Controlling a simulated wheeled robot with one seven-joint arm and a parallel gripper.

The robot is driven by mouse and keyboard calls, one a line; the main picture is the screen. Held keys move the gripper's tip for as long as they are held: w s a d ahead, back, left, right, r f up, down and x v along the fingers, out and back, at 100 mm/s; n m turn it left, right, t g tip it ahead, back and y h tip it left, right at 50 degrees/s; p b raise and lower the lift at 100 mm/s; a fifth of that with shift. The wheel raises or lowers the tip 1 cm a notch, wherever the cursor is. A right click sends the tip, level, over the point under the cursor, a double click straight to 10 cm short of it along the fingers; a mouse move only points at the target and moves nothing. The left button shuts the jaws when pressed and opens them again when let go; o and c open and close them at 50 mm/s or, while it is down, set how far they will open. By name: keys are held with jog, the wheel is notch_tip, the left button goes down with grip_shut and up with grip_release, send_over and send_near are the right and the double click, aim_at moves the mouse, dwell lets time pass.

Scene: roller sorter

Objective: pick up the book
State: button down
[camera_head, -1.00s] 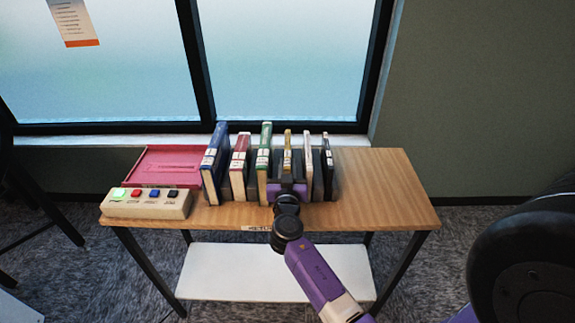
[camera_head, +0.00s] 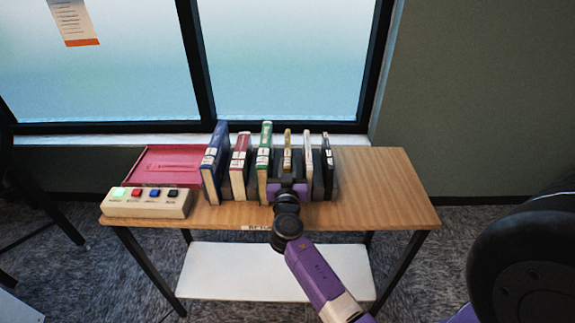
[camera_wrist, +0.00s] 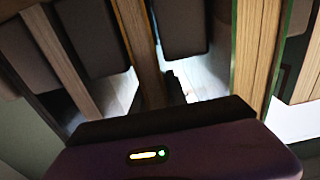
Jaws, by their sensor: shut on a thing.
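Several books stand upright in a row on a wooden table. The thin yellow book (camera_head: 287,146) stands between the green book (camera_head: 265,160) and a thin white book (camera_head: 308,165). My gripper (camera_head: 287,184) is at the front of the yellow book and shut on it, low down near the tabletop. The book's lower front is hidden behind my gripper in the head view. In the wrist view, the held book (camera_wrist: 143,55) shows its page edge running down to my gripper, with the green book (camera_wrist: 258,50) apart on the right.
A blue book (camera_head: 214,165) and a red book (camera_head: 240,165) stand left, and a black book (camera_head: 327,165) right. Dark blocks separate the books. A red tray (camera_head: 150,165) and a button box (camera_head: 147,205) lie left. The wooden tabletop (camera_head: 385,185) is clear on the right.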

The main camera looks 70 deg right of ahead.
jog(key=shift+r, duration=0.15)
notch_tip(320, 180, up, 20)
jog(key=p, duration=0.1)
dwell(0.5)
dwell(0.5)
